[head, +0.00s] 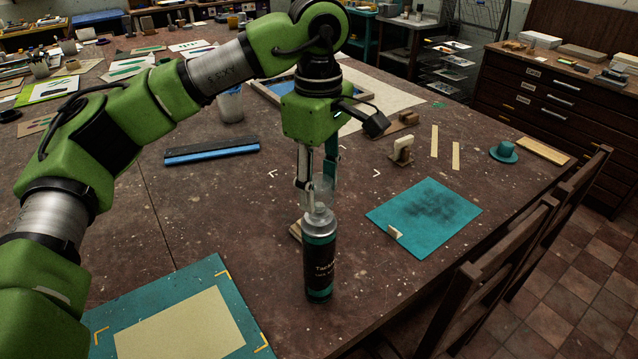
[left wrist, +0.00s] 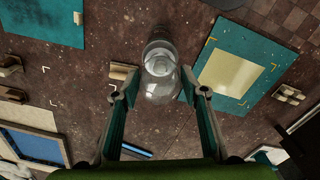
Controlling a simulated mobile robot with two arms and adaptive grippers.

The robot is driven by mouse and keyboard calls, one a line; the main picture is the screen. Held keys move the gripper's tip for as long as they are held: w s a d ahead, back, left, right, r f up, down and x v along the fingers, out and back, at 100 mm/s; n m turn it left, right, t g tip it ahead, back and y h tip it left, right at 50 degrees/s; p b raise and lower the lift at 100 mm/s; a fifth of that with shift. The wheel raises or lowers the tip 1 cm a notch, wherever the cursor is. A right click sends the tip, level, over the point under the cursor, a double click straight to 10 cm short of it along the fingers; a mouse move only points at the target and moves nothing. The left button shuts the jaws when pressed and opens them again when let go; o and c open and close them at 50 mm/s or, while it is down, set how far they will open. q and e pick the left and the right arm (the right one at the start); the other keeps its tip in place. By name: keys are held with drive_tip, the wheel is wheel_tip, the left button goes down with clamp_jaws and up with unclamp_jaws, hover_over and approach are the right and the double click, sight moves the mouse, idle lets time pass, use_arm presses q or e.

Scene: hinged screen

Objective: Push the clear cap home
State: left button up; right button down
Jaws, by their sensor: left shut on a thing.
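A dark spray can (head: 319,265) with a teal band and a silver top stands upright on the table. The clear cap (head: 323,190) is above the can's silver top, around or just over its nozzle; I cannot tell how far down it sits. My left gripper (head: 317,188) points down and is shut on the clear cap. In the left wrist view, the cap (left wrist: 160,83) lies between the two fingertips (left wrist: 160,92), with the can's silver top (left wrist: 158,43) partly showing beyond it. My right gripper is in neither view.
A wooden block (head: 296,231) lies close behind the can. A teal mat with a cream sheet (head: 180,325) is front left, a smudged teal sheet (head: 425,215) is right, and a blue-black bar (head: 211,152) is back left. Chairs (head: 500,255) stand at the right edge.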

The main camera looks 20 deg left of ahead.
use_arm(q)
drive_tip(key=shift+f, duration=0.15)
idle(0.3)
drive_tip(key=shift+f+b, duration=1.45)
drive_tip(key=shift+f, duration=0.2)
drive_tip(key=o, duration=1.2)
drive_tip(key=shift+r, duration=0.1)
wheel_tip(320, 180, up, 12)
drive_tip(key=shift+f, duration=0.1)
